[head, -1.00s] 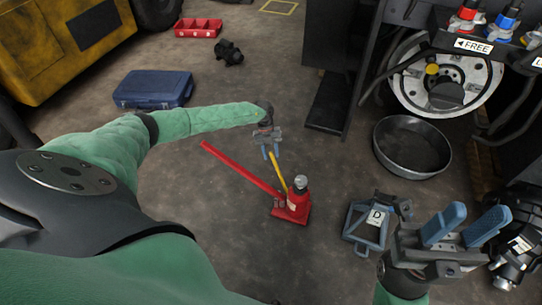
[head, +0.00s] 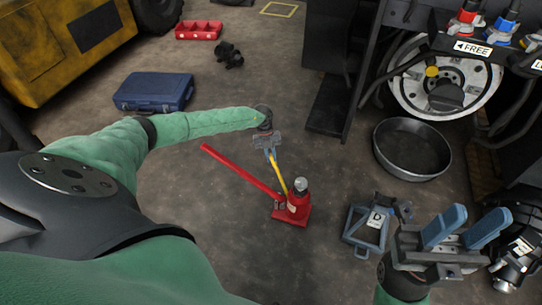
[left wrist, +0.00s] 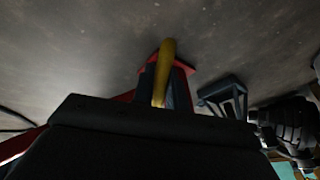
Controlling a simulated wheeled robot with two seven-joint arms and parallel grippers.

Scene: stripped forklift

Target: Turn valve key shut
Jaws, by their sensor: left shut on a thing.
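A red bottle jack (head: 296,207) stands upright on the floor, with a long red handle bar (head: 243,171) slanting up to the left. A thin yellow bar (head: 277,176), which looks like the valve key, rises from beside the jack's base. My left gripper (head: 271,155) is shut on the upper end of the yellow bar. In the left wrist view the yellow bar (left wrist: 166,65) stands in front of the dark gripper body, with the red jack behind it. My right gripper (head: 464,228) is open and empty at the lower right.
A blue-grey stand marked D (head: 366,230) is right of the jack. A black round pan (head: 412,148) lies below the wheel hub (head: 446,85). A blue case (head: 153,92) and red tray (head: 198,29) lie farther back.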

